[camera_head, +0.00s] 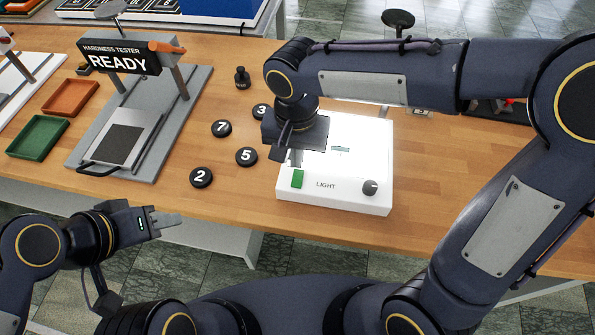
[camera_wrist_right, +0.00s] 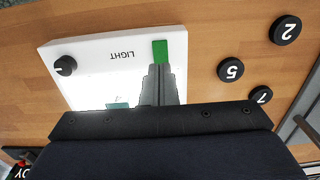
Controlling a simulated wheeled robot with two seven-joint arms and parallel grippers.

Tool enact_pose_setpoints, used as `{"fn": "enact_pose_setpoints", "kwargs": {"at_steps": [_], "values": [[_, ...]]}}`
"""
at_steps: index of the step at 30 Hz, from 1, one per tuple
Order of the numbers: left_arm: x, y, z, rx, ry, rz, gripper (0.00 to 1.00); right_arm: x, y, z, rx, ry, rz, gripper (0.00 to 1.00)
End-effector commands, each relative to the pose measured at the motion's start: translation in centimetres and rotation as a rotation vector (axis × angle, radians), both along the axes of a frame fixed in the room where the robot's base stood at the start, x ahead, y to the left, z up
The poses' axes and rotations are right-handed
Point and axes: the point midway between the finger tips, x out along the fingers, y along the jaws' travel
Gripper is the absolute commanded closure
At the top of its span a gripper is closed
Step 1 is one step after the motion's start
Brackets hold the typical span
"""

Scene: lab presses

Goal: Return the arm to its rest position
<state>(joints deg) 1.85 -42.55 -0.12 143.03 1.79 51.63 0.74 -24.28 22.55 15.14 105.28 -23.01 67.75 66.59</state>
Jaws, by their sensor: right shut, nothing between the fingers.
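My right arm reaches over the white light box (camera_head: 340,200). My right gripper (camera_head: 295,160) points down just above the box's left part, near its green button (camera_head: 298,179). In the right wrist view its fingers (camera_wrist_right: 162,70) are together and empty, and their tips overlap the lower edge of the green button (camera_wrist_right: 160,50). I cannot tell whether they touch it. The box's panel is bright, with a small greenish mark on it. My left gripper (camera_head: 168,222) is held low in front of the table, clear of everything; its finger gap is unclear.
Black numbered pucks (camera_head: 246,156) lie left of the box, with a small black weight (camera_head: 242,78) behind them. The hardness tester (camera_head: 120,60), reading READY, and green (camera_head: 38,136) and orange (camera_head: 71,97) trays stand farther left. Bare table (camera_head: 240,215) lies in front.

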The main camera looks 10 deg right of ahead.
Motion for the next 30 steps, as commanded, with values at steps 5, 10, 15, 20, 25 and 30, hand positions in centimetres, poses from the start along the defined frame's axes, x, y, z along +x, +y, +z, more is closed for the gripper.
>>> {"fn": "enact_pose_setpoints", "kwargs": {"at_steps": [5,10,15,20,25,30], "values": [[0.0,0.0,-0.1,0.0,0.0,0.0,0.64,0.0,0.0,-0.1,0.0,0.0,0.0,1.0],[0.0,0.0,-0.1,0.0,0.0,0.0,0.64,0.0,0.0,-0.1,0.0,0.0,0.0,1.0],[0.0,0.0,-0.1,0.0,0.0,0.0,0.64,-0.2,-1.2,0.4,0.015,-0.009,0.001,1.0],[0.0,0.0,-0.1,0.0,0.0,0.0,0.64,-1.7,-6.2,2.1,0.09,-0.058,0.02,1.0],[0.0,0.0,-0.1,0.0,0.0,0.0,0.64,-5.4,-12.3,3.2,0.197,-0.17,0.052,1.0],[0.0,0.0,-0.1,0.0,0.0,0.0,0.64,-9.5,-15.7,3.0,0.271,-0.325,0.081,1.0]]}}
